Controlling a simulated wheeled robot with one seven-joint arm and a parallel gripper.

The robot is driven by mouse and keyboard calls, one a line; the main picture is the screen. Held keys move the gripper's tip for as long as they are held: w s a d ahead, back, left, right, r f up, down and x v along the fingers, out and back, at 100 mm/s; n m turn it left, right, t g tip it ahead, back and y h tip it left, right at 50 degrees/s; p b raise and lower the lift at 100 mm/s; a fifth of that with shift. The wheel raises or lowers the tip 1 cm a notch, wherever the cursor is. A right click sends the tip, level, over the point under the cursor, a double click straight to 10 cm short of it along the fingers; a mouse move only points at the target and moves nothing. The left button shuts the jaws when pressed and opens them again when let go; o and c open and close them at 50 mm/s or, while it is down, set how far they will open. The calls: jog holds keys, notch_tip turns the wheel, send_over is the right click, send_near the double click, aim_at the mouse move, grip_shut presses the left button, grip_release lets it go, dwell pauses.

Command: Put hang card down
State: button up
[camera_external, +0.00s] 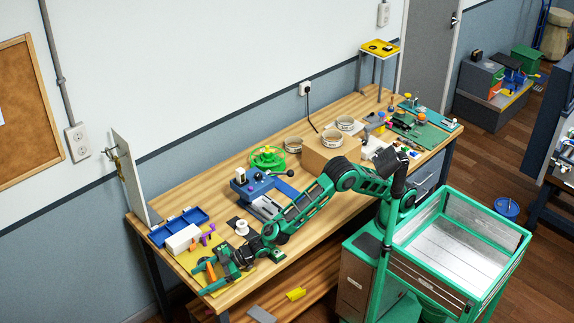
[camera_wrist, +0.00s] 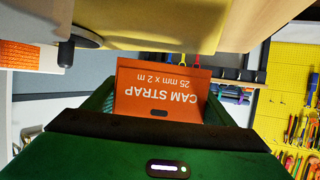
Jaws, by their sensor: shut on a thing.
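The hang card (camera_wrist: 165,90) is orange and reads "CAM STRAP 25 mm x 2 m" upside down in the wrist view. It sits between the green fingers of my gripper (camera_wrist: 160,103), which is shut on it. In the external view my gripper (camera_external: 212,270) is at the near left end of the workbench, over or beside a yellow mat (camera_external: 216,288). A small orange patch (camera_external: 211,271) shows between its fingers there. Whether the card touches the mat or bench is hidden.
A white block (camera_external: 182,239), purple pieces (camera_external: 208,231) and a blue tray (camera_external: 184,222) lie beyond my gripper. A white spool (camera_external: 242,228) and a blue machine (camera_external: 262,190) stand to its right. A tall white panel (camera_external: 133,180) rises at the bench's left end.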

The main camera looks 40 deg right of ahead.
jog(key=shift+f, duration=1)
jog(key=shift+f, duration=0.15)
jog(key=o, duration=1)
jog(key=shift+s+d+r, duration=0.1)
jog(key=shift+d+r, duration=0.1)
jog(key=shift+r, duration=0.05)
jog(key=v, duration=1.1)
jog(key=shift+s+d, duration=0.15)
jog(key=shift+d, duration=0.1)
jog(key=shift+r, duration=0.1)
